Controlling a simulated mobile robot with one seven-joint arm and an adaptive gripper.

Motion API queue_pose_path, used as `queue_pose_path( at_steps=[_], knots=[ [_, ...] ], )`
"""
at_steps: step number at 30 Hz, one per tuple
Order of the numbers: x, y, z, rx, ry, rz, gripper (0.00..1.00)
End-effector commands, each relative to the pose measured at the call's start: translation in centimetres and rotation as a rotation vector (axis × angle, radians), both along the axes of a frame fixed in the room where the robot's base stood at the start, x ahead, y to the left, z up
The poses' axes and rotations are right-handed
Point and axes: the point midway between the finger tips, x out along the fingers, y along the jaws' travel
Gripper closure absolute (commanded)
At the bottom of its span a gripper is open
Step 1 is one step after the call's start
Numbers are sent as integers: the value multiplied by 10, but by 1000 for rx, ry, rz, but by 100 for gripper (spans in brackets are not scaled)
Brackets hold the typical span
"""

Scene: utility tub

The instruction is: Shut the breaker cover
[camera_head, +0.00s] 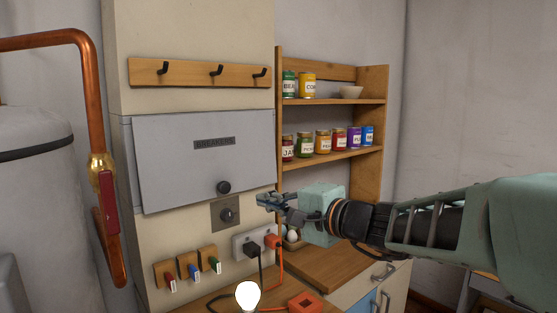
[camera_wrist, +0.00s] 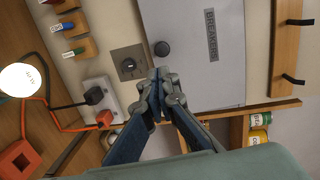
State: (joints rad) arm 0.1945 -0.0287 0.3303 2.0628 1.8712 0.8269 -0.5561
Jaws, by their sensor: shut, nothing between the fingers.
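The breaker cover (camera_head: 192,165) is a grey panel labelled "BREAKERS" with a dark round knob (camera_head: 223,187) near its lower edge. My gripper (camera_head: 262,201) is shut and empty, to the right of and a little below the knob, in front of the panel's lower right corner. In the wrist view the gripper's fingertips (camera_wrist: 159,78) meet close to the knob; I cannot tell whether they touch the cover.
A dial plate (camera_head: 228,214) sits below the cover, with an outlet (camera_head: 256,243) holding black and orange plugs. A hook rail (camera_head: 200,72) is above. Shelves with cans and jars (camera_head: 322,142) stand right. A copper pipe (camera_head: 92,95) with a red-handled valve is left. A lit bulb (camera_head: 247,295) is in front.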

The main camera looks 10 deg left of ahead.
Motion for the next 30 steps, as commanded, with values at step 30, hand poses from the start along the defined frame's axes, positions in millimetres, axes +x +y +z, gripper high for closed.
queue_pose_path(
  at_steps=[30],
  knots=[
    [80, 101, -10, 26, 21, -10, 100]
  ],
)
